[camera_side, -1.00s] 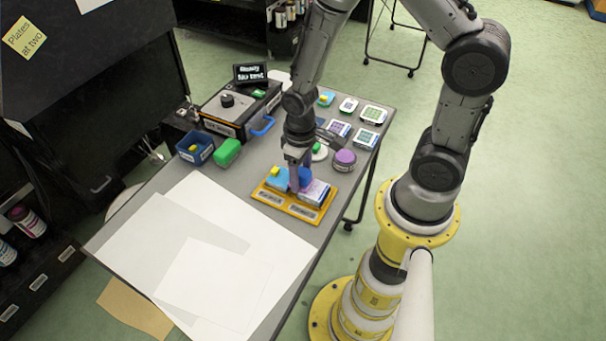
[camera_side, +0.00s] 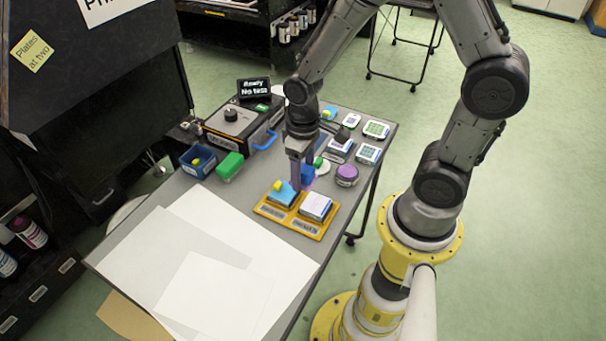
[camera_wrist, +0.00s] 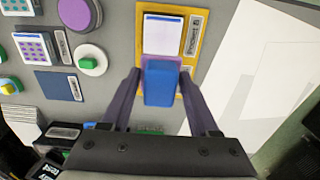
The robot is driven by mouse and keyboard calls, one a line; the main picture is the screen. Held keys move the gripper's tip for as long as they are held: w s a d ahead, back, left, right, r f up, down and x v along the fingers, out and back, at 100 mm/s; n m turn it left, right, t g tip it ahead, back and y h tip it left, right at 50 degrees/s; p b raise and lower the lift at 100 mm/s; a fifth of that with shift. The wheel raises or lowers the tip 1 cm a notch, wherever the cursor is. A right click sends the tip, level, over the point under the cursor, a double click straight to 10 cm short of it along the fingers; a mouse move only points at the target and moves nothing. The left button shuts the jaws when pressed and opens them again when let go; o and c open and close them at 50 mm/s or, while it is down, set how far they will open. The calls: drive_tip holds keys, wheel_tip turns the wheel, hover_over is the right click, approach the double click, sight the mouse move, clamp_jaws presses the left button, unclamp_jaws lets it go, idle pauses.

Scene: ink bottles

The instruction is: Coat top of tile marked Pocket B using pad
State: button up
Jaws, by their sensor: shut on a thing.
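An orange tray (camera_side: 262,209) has two pockets with small labels at their front; the lettering is too small to read surely. The right pocket holds a tile with a plain whitish top (camera_side: 317,204) and blue sides; the tile also shows in the wrist view (camera_wrist: 163,35). The left pocket holds a blue block (camera_side: 281,196) with a yellow piece on it. My gripper (camera_side: 300,182) is shut on the blue handle of a pad (camera_wrist: 160,85) with a purple base. The pad is just behind the tray in the side view, apart from the whitish tile. In the wrist view it hides the left pocket.
A round purple-lidded pot (camera_side: 347,175) and a white disc with a green knob (camera_wrist: 90,60) stand nearby. Patterned tiles (camera_side: 368,153) lie behind. A blue bin (camera_side: 197,160), a green block (camera_side: 230,165) and a control box (camera_side: 243,120) are left. White sheets (camera_side: 200,250) cover the front.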

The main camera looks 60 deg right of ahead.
sight(327, 208)
drive_tip(key=shift+r, duration=1.5)
drive_tip(key=shift+f, duration=3.5)
drive_tip(key=shift+f, duration=1)
drive_tip(key=shift+s+r, duration=0.1)
drive_tip(key=shift+s, duration=3.15)
drive_tip(key=shift+s+f, duration=0.15)
drive_tip(key=shift+f, duration=0.05)
